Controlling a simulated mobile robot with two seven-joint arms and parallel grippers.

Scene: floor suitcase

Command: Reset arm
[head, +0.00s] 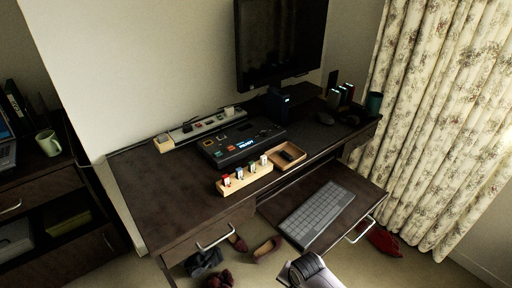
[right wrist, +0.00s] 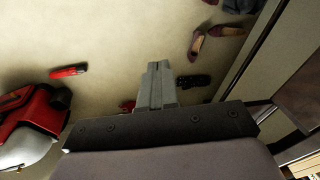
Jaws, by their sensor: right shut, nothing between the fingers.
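My right gripper (right wrist: 158,68) shows in the right wrist view with its two grey fingers together and nothing between them. It points out over the beige floor, with shoes beyond and around its fingers. In the head view only a grey-white piece of my arm (head: 308,272) shows at the bottom edge, below the pulled-out keyboard tray (head: 345,213). My left arm and gripper are in neither view.
A dark desk (head: 150,190) holds a control box (head: 242,143). A keyboard (head: 315,213) lies on the tray. Brown shoes (head: 267,249) are on the floor. In the right wrist view, a red case (right wrist: 35,115) lies left, a red object (right wrist: 68,71) near it, and furniture stands right.

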